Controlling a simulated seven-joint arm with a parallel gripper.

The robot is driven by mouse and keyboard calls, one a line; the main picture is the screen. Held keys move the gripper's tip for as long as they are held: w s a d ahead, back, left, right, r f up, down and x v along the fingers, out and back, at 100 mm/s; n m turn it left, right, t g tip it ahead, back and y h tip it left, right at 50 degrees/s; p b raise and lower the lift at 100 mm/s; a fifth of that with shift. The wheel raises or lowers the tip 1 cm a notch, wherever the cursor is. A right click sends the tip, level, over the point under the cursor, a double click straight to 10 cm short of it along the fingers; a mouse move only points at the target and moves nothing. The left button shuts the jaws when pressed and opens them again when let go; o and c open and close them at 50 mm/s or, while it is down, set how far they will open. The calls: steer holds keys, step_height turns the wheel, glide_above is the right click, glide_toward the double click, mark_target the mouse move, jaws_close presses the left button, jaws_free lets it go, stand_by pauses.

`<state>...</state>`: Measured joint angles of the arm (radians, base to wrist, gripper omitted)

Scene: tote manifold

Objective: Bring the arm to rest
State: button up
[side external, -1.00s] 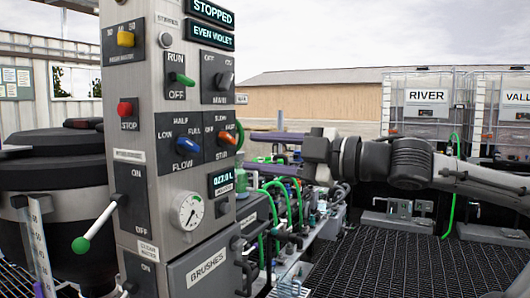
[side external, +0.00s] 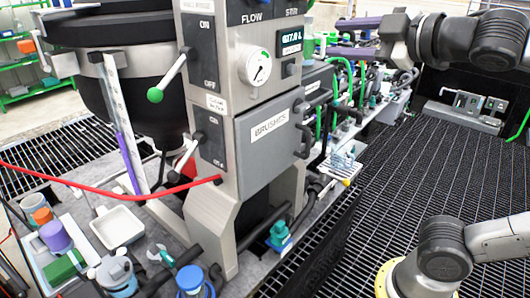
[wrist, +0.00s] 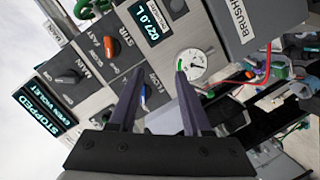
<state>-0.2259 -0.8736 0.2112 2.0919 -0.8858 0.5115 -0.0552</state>
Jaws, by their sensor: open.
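My gripper (side external: 335,38) is near the top of the side external view, extended to the left toward the grey control column. Its two dark purple fingers are apart with nothing visible between them. In the wrist view my gripper (wrist: 160,72) shows both fingers pointing at the column's panel, with open space between them. The panel fills much of that view, tilted. It carries a "STOPPED" display (wrist: 38,107), an orange knob (wrist: 109,46) and a round white gauge (wrist: 191,65). I cannot tell the exact gap to the panel.
The column has a "BRUSHES" door (side external: 268,130) and a lever with a green knob (side external: 155,95). A black tank (side external: 120,90) stands left. A white tray (side external: 117,228) and small containers sit front left. A red hose (side external: 110,192) crosses there. Dark grating (side external: 415,170) lies open at right.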

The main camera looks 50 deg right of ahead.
steer(key=s+d+f+m+g, duration=0.1)
steer(key=s+f+m+g, duration=0.15)
steer(key=f, duration=0.55)
steer(key=s+d+f+m+g, duration=0.15)
steer(key=f+m+g, duration=0.25)
steer(key=f, duration=0.4)
steer(key=s+a+f+m+g+y, duration=0.2)
steer(key=s+a+f, duration=0.3)
steer(key=f, duration=0.3)
steer(key=shift+s+g+y, duration=0.4)
steer(key=shift+s+g, duration=0.1)
steer(key=shift+g, duration=0.25)
steer(key=shift+m, duration=0.25)
